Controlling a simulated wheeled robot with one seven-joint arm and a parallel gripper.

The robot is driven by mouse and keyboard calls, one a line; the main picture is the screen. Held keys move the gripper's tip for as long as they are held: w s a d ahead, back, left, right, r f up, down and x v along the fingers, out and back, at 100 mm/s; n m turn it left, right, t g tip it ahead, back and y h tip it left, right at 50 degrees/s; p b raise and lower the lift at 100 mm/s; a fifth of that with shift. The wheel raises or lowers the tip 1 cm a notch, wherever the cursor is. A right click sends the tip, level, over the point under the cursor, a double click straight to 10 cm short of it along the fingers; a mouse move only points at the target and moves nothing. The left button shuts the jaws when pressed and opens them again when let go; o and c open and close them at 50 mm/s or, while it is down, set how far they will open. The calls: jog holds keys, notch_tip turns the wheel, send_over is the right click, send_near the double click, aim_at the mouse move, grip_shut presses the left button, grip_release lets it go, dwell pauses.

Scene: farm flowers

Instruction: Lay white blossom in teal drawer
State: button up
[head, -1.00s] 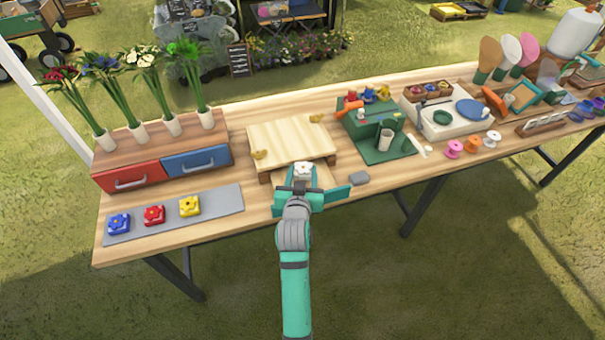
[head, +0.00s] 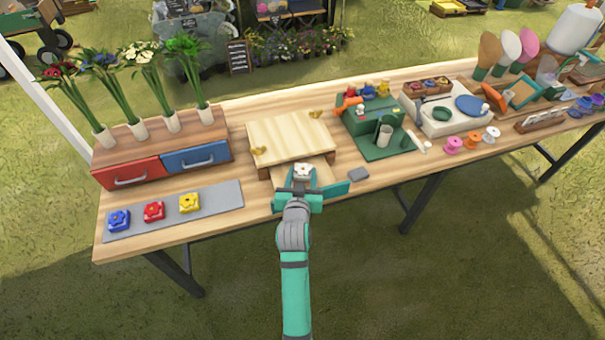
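A grey mat (head: 228,196) holds a blue blossom (head: 119,220), a red blossom (head: 154,211) and a yellow blossom (head: 189,202). The raised wooden board (head: 290,135) stands behind my gripper. A small grey block (head: 358,175) lies to the right. Vases with flowers top the chest.

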jog(key=o, duration=0.4)
jog(key=shift+c, duration=0.2)
jog(key=shift+r, duration=0.45)
jog(key=s+n+y, duration=0.1)
jog(key=s, duration=4.5)
jog(key=shift+s+d+f+t, duration=0.15)
jog(key=shift+s+f+t, duration=0.15)
jog(key=shift+t, duration=0.1)
